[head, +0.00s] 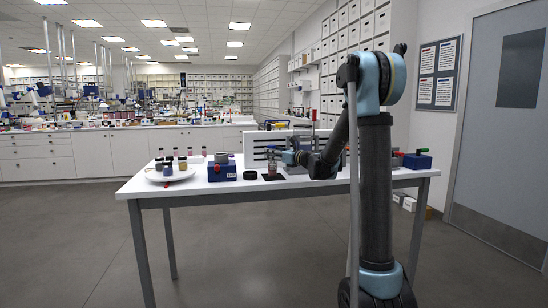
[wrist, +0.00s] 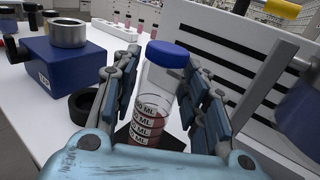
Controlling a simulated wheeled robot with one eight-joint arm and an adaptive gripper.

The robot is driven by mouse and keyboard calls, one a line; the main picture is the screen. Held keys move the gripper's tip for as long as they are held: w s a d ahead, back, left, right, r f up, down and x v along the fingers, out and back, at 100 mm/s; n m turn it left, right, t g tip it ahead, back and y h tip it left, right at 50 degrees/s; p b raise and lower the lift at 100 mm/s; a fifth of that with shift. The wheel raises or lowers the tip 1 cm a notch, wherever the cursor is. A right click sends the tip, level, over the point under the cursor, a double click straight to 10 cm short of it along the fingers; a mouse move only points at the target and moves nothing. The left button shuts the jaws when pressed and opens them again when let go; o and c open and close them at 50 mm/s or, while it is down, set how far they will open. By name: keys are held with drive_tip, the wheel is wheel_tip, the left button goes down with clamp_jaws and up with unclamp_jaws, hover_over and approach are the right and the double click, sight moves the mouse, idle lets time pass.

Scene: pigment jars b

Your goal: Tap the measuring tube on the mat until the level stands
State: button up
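The measuring tube (wrist: 155,95) is clear, with a blue cap (wrist: 167,54), white ML marks and reddish contents low down. It stands close to upright on a small black mat (wrist: 122,138). In the head view the tube (head: 272,167) is small on the table. My gripper (wrist: 162,85) has one finger on each side of the tube. A narrow gap shows on the left side; on the right the finger looks very close, and contact is unclear. In the head view my gripper (head: 284,158) is just right of the tube. The contents' surface is partly hidden behind the printed marks.
A blue box (wrist: 65,65) with a metal cup (wrist: 67,33) stands left of the tube, and a black ring (wrist: 82,106) lies between them. A slotted white panel (wrist: 245,55) stands close on the right. A round white tray (head: 170,176) with several jars is further left.

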idle(0.3)
drive_tip(key=shift+f, duration=0.6)
drive_tip(key=c, duration=0.8)
drive_tip(key=shift+r, duration=0.65)
drive_tip(key=o, duration=0.8)
